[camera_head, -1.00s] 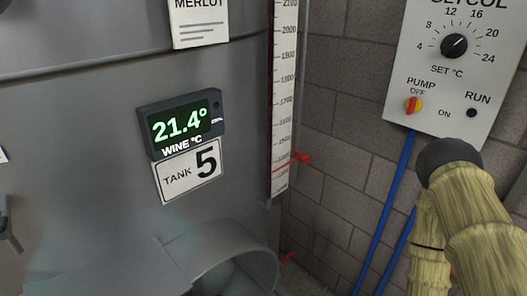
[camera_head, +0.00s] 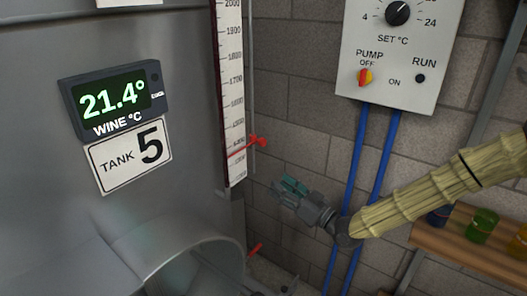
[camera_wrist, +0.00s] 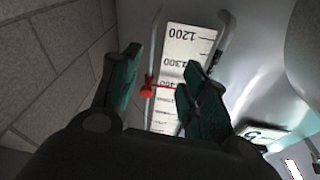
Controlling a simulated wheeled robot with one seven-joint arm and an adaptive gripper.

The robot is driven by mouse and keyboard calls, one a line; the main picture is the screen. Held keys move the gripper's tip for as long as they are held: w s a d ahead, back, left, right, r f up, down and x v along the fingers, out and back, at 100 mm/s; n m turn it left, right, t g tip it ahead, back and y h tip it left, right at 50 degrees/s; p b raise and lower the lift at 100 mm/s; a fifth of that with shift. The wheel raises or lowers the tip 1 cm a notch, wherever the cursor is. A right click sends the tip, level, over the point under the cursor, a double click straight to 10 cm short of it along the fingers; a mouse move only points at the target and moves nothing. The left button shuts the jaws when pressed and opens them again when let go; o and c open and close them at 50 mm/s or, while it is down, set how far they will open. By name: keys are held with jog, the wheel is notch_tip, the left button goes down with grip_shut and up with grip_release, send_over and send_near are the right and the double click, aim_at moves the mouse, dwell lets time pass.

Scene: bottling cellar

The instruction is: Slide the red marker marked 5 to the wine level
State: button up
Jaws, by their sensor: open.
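The red marker (camera_head: 258,141) sits on the thin rod at the right of the white scale (camera_head: 231,90), its thin pointer reaching across the low numbers. Any 5 on it is unreadable. A dark red strip (camera_head: 218,95) runs along the scale's left edge; no top of the wine shows. My gripper (camera_head: 285,187) is open and empty, below and right of the marker. In the wrist view the scale appears upside down, and the red marker (camera_wrist: 149,88) shows between the open fingers (camera_wrist: 160,59), close to the left one; contact cannot be told.
The grey tank (camera_head: 50,210) with its 21.4° display (camera_head: 112,100) and TANK 5 plate (camera_head: 130,155) fills the left. A control box (camera_head: 400,60) with blue hoses (camera_head: 352,180) is on the brick wall. A shelf (camera_head: 450,245) with coloured jars stands lower right.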

aim_at(264, 144)
notch_tip(264, 144, up, 8)
jog(key=w+d+n+y, duration=0.2)
jog(key=n+y, duration=0.1)
jog(key=p+x, duration=0.1)
jog(key=x, duration=0.4)
jog(key=p+x, duration=0.1)
jog(key=x, duration=0.4)
jog(key=shift+a+f, duration=0.2)
jog(key=shift+a, duration=0.1)
grip_shut()
